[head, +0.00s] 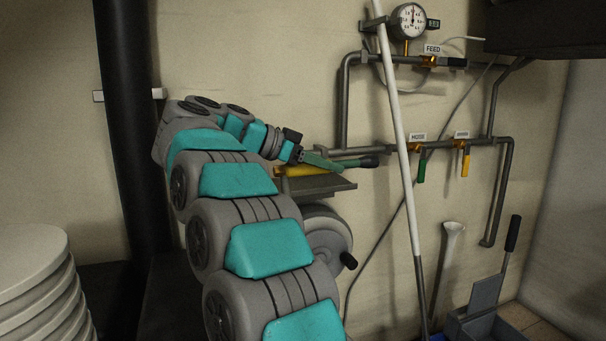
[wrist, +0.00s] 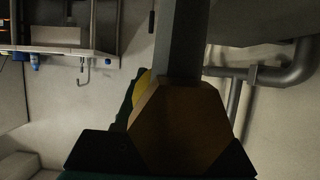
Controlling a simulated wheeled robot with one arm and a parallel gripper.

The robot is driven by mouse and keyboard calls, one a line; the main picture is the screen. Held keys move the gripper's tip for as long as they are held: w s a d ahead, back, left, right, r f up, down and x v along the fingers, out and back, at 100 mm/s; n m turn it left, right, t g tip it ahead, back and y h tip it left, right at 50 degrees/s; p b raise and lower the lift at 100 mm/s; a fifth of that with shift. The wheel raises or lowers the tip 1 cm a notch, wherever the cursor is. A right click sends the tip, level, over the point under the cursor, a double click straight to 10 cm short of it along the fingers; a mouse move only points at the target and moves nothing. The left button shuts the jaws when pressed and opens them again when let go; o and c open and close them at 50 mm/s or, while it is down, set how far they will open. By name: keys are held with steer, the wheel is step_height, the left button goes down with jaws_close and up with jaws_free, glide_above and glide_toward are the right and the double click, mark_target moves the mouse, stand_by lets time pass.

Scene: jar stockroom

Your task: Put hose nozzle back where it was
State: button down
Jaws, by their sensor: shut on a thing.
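The hose nozzle (head: 342,164) is a green piece with a dark tip pointing right in the head view. I cannot tell whether the nozzle touches the shelf. In the wrist view, a brown-orange six-sided block (wrist: 180,125) and a grey bar fill the middle, with a strip of green and yellow to their left. The fingertips are not clear there.
Grey wall pipes with a green valve handle (head: 421,171) and a yellow one (head: 465,163) are at the right. A white pole (head: 398,120) leans before them. A round grey drum (head: 328,240) is below the shelf. Stacked pale discs (head: 35,270) stand at the left.

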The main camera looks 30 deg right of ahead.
steer(key=p, duration=0.2)
glide_above(303, 184)
steer(key=shift+s+f, duration=0.15)
steer(key=shift+f, duration=0.2)
steer(key=shift+f+b, duration=1.05)
steer(key=shift+f, duration=0.75)
steer(key=shift+f, duration=0.1)
steer(key=shift+f, duration=0.1)
steer(key=c, duration=0.5)
jaws_free()
